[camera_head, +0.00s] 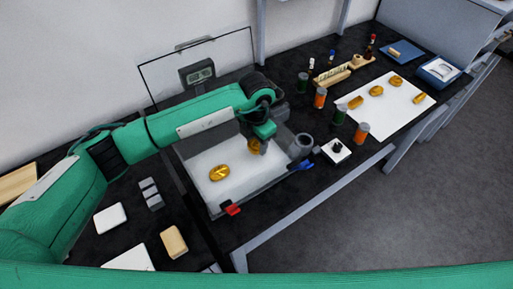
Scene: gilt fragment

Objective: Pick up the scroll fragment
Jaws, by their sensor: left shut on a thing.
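My left arm comes in from the left and reaches over a grey-rimmed tray (196,155) with a white bottom. My left gripper (262,147) points down over the right part of this tray. It is shut on a gold scroll fragment (253,147), which the fingers partly hide. I cannot tell how far the fragment is above the tray bottom. Another gold piece (219,172) lies on the white bottom to the left, apart from the gripper. My right gripper is not in view.
A scale display (198,73) stands behind the tray. Red (232,209) and blue (301,166) clamps sit at its front edge, with a grey cup (300,145) at its right. Orange and green jars stand farther right, before a white sheet (391,113) with several gold pieces.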

